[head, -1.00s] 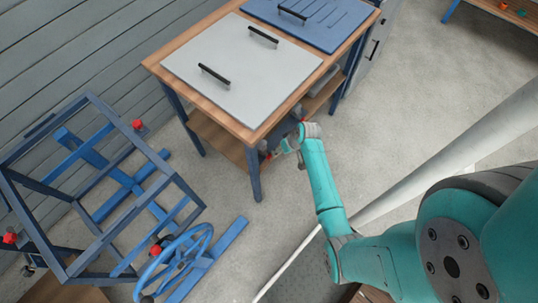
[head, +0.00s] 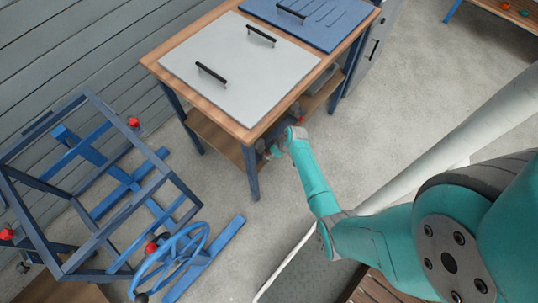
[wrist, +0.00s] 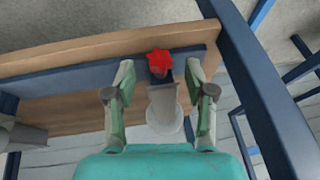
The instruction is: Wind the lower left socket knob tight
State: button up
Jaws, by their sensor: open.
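A red lobed knob (wrist: 160,62) shows in the wrist view, on a grey fitting (wrist: 163,100) in front of a blue rail. My gripper (wrist: 159,74) is open, with one finger on each side of the knob and a visible gap to both. Whether the fingertips reach level with the knob is hard to tell.
The workbench (head: 152,66) has a lower shelf (head: 215,138) and blue legs close to my gripper. A blue rail (wrist: 250,85) runs close to the right finger. A blue frame (head: 84,97) with several red knobs and a handwheel (head: 205,236) stands at left. Open floor lies between.

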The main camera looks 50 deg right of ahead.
jog(key=shift+x, duration=1.25)
grip_shut()
